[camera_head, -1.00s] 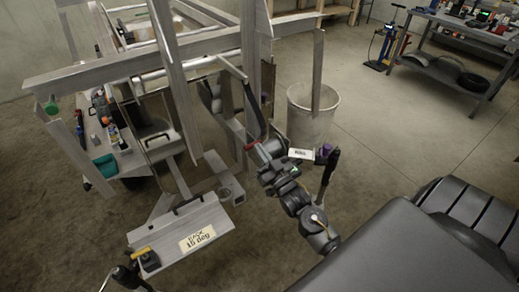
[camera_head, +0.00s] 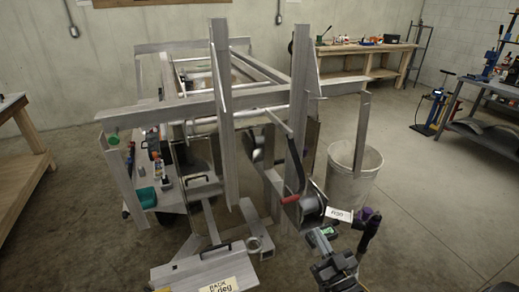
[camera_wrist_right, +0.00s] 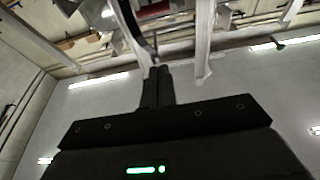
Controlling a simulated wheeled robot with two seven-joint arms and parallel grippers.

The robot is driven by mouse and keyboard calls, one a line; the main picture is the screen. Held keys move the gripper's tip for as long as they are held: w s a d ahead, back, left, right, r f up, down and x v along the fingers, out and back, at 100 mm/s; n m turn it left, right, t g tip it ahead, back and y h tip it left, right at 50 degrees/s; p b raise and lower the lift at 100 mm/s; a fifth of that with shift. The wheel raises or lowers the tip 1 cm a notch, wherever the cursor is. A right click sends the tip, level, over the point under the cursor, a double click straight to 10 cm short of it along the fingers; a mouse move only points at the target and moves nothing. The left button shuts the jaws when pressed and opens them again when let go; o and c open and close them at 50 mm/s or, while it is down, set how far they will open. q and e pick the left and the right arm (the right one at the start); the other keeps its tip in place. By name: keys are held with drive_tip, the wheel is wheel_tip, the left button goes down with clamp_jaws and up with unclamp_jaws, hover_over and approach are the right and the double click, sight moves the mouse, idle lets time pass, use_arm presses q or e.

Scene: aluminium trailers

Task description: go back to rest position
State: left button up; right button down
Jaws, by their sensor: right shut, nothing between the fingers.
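My right gripper (camera_head: 322,236) shows low in the head view, right of centre, just below a winch (camera_head: 312,208) on the aluminium trailer frame. In the right wrist view its dark fingers (camera_wrist_right: 158,75) are together with nothing between them. The winch has a long curved handle (camera_head: 297,165) with a red part near its lower end. In the wrist view a curved dark bar (camera_wrist_right: 130,22) passes close to the fingertips; I cannot tell whether it touches them. My left gripper is not in the head view.
The trailer frame (camera_head: 165,112) fills the centre, with upright beams close to my right arm. A grey bin (camera_head: 355,175) stands right of the winch. The floor at right (camera_head: 440,200) is open.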

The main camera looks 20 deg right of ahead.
drive_tip(key=s+f+g, duration=0.2)
drive_tip(key=f+g, duration=0.1)
drive_tip(key=f, duration=0.8)
drive_tip(key=s+a+f+g, duration=0.1)
drive_tip(key=s+f+g, duration=0.25)
drive_tip(key=f, duration=0.75)
drive_tip(key=s+f+g, duration=0.2)
drive_tip(key=f+g, duration=0.2)
drive_tip(key=f, duration=0.7)
drive_tip(key=s+a+f+g, duration=0.1)
drive_tip(key=s+f+g, duration=0.2)
drive_tip(key=s+f, duration=0.4)
drive_tip(key=s+a+f+n+g, duration=0.1)
drive_tip(key=s+a+f+g, duration=0.1)
drive_tip(key=s+f, duration=0.5)
drive_tip(key=s+a+f+n+g, duration=0.1)
drive_tip(key=s+f+g, duration=0.4)
drive_tip(key=s, duration=0.9)
wheel_tip(320, 180, down, 3)
drive_tip(key=shift+a, duration=0.55)
